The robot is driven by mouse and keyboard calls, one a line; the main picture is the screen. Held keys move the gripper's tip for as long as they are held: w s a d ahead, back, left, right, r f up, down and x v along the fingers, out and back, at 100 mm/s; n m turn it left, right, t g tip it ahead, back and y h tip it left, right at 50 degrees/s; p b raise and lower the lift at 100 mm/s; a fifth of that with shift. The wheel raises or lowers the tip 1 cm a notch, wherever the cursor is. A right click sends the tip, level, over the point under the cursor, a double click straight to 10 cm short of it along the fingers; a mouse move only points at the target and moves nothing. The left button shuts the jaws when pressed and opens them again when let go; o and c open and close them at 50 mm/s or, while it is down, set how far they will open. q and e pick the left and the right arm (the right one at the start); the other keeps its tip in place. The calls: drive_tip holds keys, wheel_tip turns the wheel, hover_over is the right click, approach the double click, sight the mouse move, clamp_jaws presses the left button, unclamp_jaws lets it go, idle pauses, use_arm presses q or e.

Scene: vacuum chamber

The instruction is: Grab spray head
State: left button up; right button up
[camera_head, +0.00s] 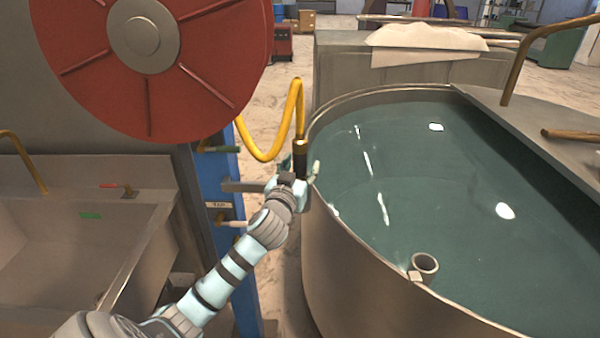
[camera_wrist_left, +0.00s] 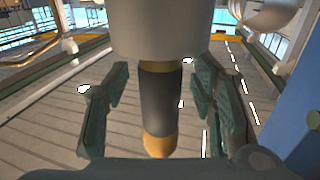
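The spray head (camera_head: 300,158) is a dark cylinder with a brass collar, hanging at the end of a yellow hose (camera_head: 268,158). My left gripper (camera_head: 301,172) is at the spray head, beside the tank's left rim, and partly hides its lower part. In the left wrist view the spray head (camera_wrist_left: 160,100) is between the two green-padded fingers of my left gripper (camera_wrist_left: 160,108), its brass tip toward the bottom of the picture. Gaps show on both sides, so the fingers are open around it without visible contact. My right gripper is not in view.
A large round metal tank (camera_head: 330,240) with greenish liquid stands right of the arm. A red hose reel (camera_head: 210,70) is at upper left. A blue post (camera_head: 228,230) is close behind my arm. A metal sink (camera_head: 70,250) is at lower left.

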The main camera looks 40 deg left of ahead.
use_arm(q)
clamp_jaws()
